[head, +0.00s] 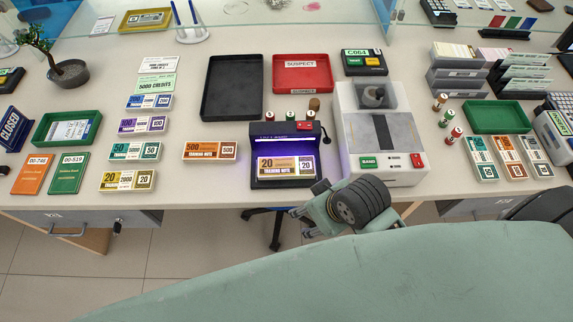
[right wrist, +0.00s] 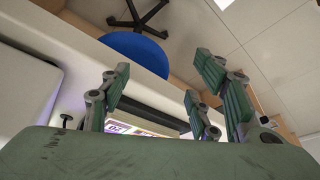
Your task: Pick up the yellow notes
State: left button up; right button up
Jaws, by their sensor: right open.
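A yellow bundle of 20 training notes (head: 128,180) lies flat at the front left of the counter, below the green 50 bundle. Another yellow 20 note piece (head: 280,166) lies in the purple-lit note checker (head: 284,138) at the front middle. My right gripper (head: 345,208) is just in front of the counter edge, right of and below the checker, apart from both yellow items. In the right wrist view its green-padded fingers (right wrist: 160,98) are spread and empty, with a purple-lit note (right wrist: 122,128) partly visible beyond. My left gripper does not show.
An orange 500 bundle (head: 209,151) lies left of the checker. The counting machine (head: 380,130) stands right of it. A black tray (head: 232,88) and red SUSPECT tray (head: 302,74) lie behind. A blue stool seat (right wrist: 140,50) shows in the wrist view.

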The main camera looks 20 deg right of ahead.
aim_at(287, 166)
jog(key=w+a+r+n, duration=0.2)
jog(key=w+a+n, duration=0.1)
jog(key=w+a+r+n+g+y, duration=0.1)
jog(key=w+a+r+n, duration=0.1)
jog(key=w+a+n, duration=0.1)
jog(key=w+a+r+n+g, duration=0.1)
jog(key=w+a+n, duration=0.2)
jog(key=w+a, duration=0.1)
jog(key=shift+a+r, duration=0.3)
jog(key=shift+r, duration=0.1)
jog(key=w+d+r+h, duration=0.1)
jog(key=d, duration=0.1)
jog(key=w+d+r+n+g, duration=0.1)
jog(key=d, duration=0.2)
jog(key=w+d+r+n+h, duration=0.1)
jog(key=w+d, duration=0.1)
jog(key=shift+d+r+g+h, duration=0.2)
jog(key=shift+r+g+h, duration=0.05)
jog(key=shift+g+h, duration=0.05)
jog(key=shift+d, duration=0.2)
notch_tip(287, 166, down, 8)
jog(key=shift+w+d+r+p, duration=0.1)
jog(key=shift+w+r+p, duration=0.1)
jog(key=shift+p, duration=0.3)
jog(key=shift+c, duration=0.4)
jog(key=c, duration=1)
jog(key=shift+r, duration=0.1)
